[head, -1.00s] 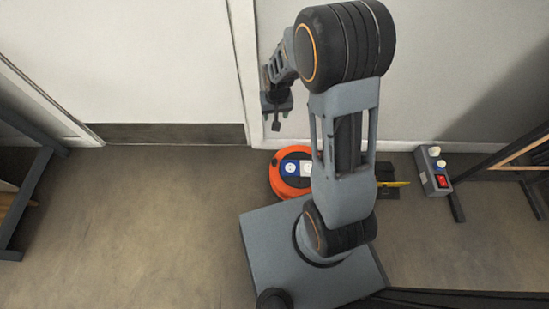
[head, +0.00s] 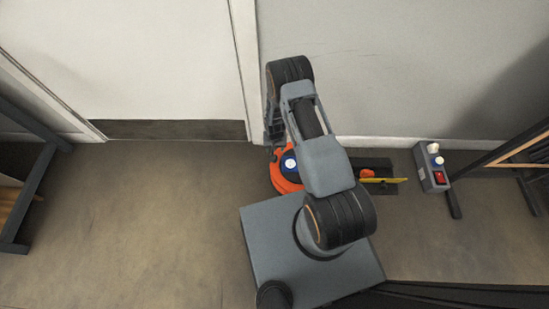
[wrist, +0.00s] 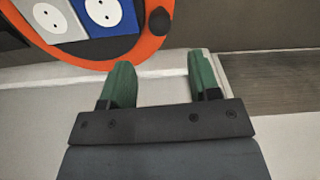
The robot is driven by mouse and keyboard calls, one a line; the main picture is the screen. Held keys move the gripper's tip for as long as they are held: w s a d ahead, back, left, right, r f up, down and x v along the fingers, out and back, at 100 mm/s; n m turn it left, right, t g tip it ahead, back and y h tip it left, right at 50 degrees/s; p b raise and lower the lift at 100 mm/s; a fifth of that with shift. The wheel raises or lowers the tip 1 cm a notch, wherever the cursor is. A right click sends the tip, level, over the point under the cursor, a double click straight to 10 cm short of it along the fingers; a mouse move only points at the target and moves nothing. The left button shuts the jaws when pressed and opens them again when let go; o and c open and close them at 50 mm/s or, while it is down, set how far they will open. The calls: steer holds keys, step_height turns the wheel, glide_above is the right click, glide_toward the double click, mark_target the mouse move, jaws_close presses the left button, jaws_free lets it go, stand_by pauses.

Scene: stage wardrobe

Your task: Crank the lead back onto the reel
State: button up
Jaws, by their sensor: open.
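The orange reel (head: 281,180) lies on the floor by the wall, partly hidden behind my arm in the head view. Its orange rim (wrist: 83,58) fills the upper left of the wrist view, around a dark face with a white socket (wrist: 50,17) and a blue socket (wrist: 105,12). A dark round knob (wrist: 160,20) sits at the rim's right side. My gripper (wrist: 162,80) is open and empty, its green fingers apart; in the picture the knob is above the gap between them. The head view mostly hides the gripper. I cannot make out the lead clearly.
A dark flat piece with a yellow strip (head: 388,182) and an orange-red part (head: 367,174) lies right of the reel. A grey box with a red switch (head: 440,178) stands farther right. Dark frames stand at both sides. The left floor is clear.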

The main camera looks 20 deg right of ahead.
step_height(320, 180, down, 9)
steer(key=b, duration=0.3)
steer(key=shift+f, duration=0.15)
jaws_close()
stand_by(0.5)
